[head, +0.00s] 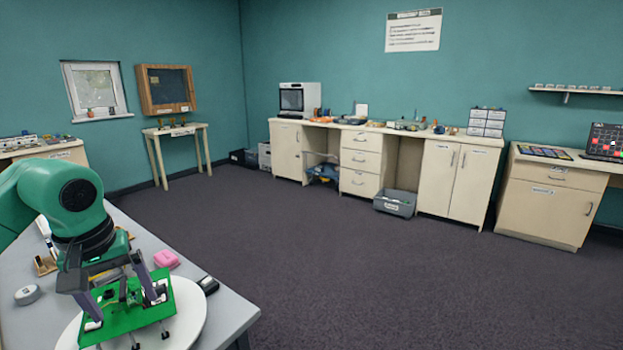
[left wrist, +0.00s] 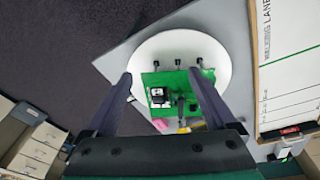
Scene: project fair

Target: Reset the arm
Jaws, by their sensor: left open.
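My left gripper (head: 126,306) is open above the near table, its two dark fingers pointing down over a green circuit board (head: 120,322). The board carries small black parts and stands on short dark legs on a round white plate (head: 190,328). In the left wrist view, the open fingers (left wrist: 160,72) reach to either side of the green board (left wrist: 178,82), with the white plate (left wrist: 150,47) around it. I cannot tell whether a finger touches the board. My right gripper is in neither view.
On the grey table (head: 232,312) lie a pink block (head: 166,259), a small dark object (head: 208,285) and a grey round item (head: 28,294). A whiteboard-like panel (left wrist: 290,70) is beside the table. Cabinets (head: 457,180) line the far wall. The carpet between is clear.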

